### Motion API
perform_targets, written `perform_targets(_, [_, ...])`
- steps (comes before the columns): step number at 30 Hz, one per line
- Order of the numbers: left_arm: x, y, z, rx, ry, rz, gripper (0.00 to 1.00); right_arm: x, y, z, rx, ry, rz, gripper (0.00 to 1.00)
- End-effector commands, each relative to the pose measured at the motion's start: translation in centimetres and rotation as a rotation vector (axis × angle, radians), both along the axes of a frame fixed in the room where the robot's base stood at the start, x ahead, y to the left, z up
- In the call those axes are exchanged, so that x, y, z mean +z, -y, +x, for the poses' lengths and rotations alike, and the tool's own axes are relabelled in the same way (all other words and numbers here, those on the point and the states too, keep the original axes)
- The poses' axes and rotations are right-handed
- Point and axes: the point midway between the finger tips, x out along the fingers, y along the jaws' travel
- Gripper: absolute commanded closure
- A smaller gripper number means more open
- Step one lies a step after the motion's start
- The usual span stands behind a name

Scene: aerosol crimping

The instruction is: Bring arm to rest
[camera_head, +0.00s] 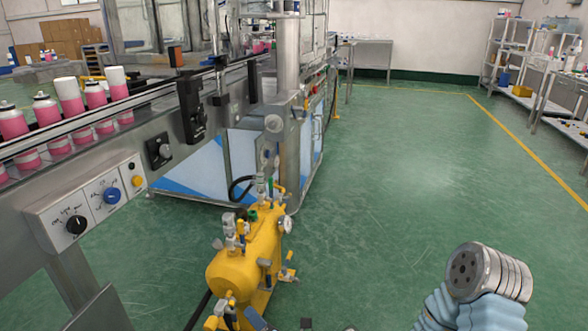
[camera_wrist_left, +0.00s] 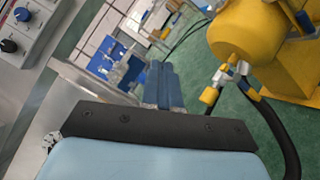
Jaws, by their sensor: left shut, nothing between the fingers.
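My left gripper (camera_wrist_left: 165,85) is shut and empty in the left wrist view, its blue fingers side by side beyond the dark bracket. In the head view only a small blue part of it (camera_head: 257,319) shows at the bottom edge, just below the yellow tank (camera_head: 245,252). In the left wrist view the tank (camera_wrist_left: 245,40) is to the right of the fingers, apart from them. My right arm (camera_head: 485,275) shows at the bottom right of the head view as a grey metal joint with a light blue cover. My right gripper is not in view.
The conveyor machine carries pink cans (camera_head: 46,110) at the left. Its control panel (camera_head: 90,205) has black, blue and yellow controls. A black hose (camera_wrist_left: 280,130) hangs from the tank. Shelves (camera_head: 505,55) stand at the far right. The green floor (camera_head: 400,170) is clear in the middle.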

Motion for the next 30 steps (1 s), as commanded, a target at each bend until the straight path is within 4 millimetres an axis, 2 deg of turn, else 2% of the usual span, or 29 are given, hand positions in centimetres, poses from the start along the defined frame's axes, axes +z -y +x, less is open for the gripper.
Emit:
perform_targets(5, [-3.6,-4.2,-2.3,0.155,-0.060,-0.174,1.00,0.0,0.0,0.0,0.000,0.000,0.000,0.33])
perform_targets(8, [-6.3,-6.7,-4.6,0.279,-0.089,-0.308,1.00,0.0,0.0,0.0,0.000,0.000,0.000,0.33])
perform_targets(11, [-9.6,-9.2,-8.3,0.458,-0.107,-0.486,1.00,0.0,0.0,0.0,0.000,0.000,0.000,0.33])
perform_targets(14, [-13.7,-10.9,-14.1,0.741,-0.089,-0.739,1.00,0.0,0.0,0.0,0.000,0.000,0.000,0.33])
perform_targets(15, [-15.4,-10.9,-17.1,0.896,-0.058,-0.863,1.00,0.0,0.0,0.0,0.000,0.000,0.000,0.33])
perform_targets(17, [-17.5,-9.6,-21.7,1.178,0.034,-1.068,1.00,0.0,0.0,0.0,0.000,0.000,0.000,0.33])
perform_targets(18, [-18.5,-7.8,-24.5,1.401,0.137,-1.207,1.00,0.0,0.0,0.0,0.000,0.000,0.000,0.33])
perform_targets(19, [-19.0,-6.0,-26.1,1.589,0.247,-1.308,1.00,0.0,0.0,0.0,0.000,0.000,0.000,0.33])
perform_targets(21, [-18.8,-2.0,-27.5,1.991,0.559,-1.476,1.00,0.0,0.0,0.0,0.000,0.000,0.000,0.33])
perform_targets(24, [-17.6,0.9,-25.7,2.423,1.064,-1.554,1.00,0.0,0.0,0.0,0.000,0.000,0.000,0.33])
perform_targets(25, [-17.2,1.1,-25.0,-2.434,-1.172,1.501,1.00,0.0,0.0,0.0,0.000,0.000,0.000,0.33])
perform_targets(27, [-16.4,0.9,-23.4,-2.235,-1.266,1.270,1.00,0.0,0.0,0.0,0.000,0.000,0.000,0.33])
perform_targets(30, [-15.8,0.1,-21.9,-2.056,-1.334,1.083,1.00,0.0,0.0,0.0,0.000,0.000,0.000,0.33])
